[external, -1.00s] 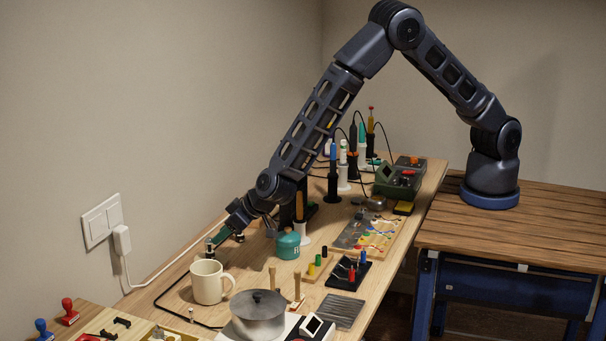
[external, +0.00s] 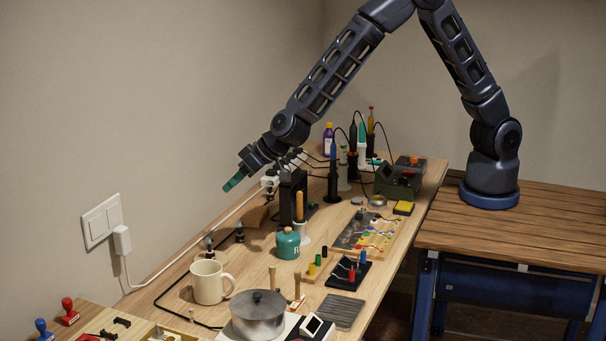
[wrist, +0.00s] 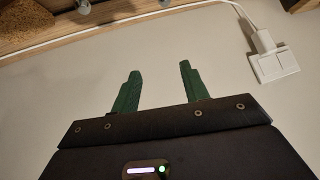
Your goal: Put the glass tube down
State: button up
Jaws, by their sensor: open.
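My gripper (external: 234,182) is up in the air over the back of the bench near the wall, with its green fingers apart. In the wrist view the two green fingers (wrist: 159,72) are spread with only bare wall between them, so it holds nothing. I cannot make out the glass tube for sure. Two small dark holders with pale tops, a left one (external: 209,246) behind the mug and a right one (external: 239,232), stand on the bench below my gripper. Whether a clear tube rests on them is too small to tell.
A white mug (external: 208,282), a lidded metal pot (external: 258,314) and a teal canister (external: 288,244) stand close by. A tall black block (external: 293,196) is right of my gripper. A white cable runs along the wall to a socket (external: 102,221).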

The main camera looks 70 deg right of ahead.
jog(key=s+d+r+g+y, duration=0.1)
jog(key=s+d+r, duration=0.4)
jog(key=d+r, duration=0.65)
jog(key=s+d+r+g+y, duration=0.1)
jog(key=s+d+r, duration=0.5)
jog(key=d+r, duration=0.55)
jog(key=s+d+m+g+h, duration=0.1)
jog(key=s+d+h, duration=0.4)
jog(key=s+d, duration=2)
jog(key=s+g, duration=0.1)
jog(key=s, duration=0.2)
jog(key=shift+r, duration=0.35)
